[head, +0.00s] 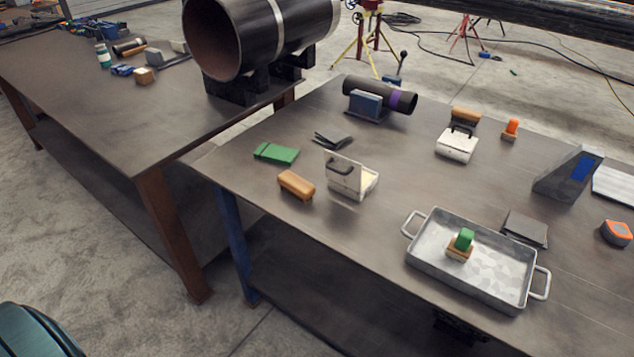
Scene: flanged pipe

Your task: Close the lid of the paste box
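A small white box (368,187) stands on the near right table, left of its middle. I take this to be the paste box; I cannot read any label. The inside shows pale through the opening. Neither of my grippers is in view.
A metal tray (420,262) holds a green-topped brush. A large pipe (250,40) lies behind. The table front before the open box is clear.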

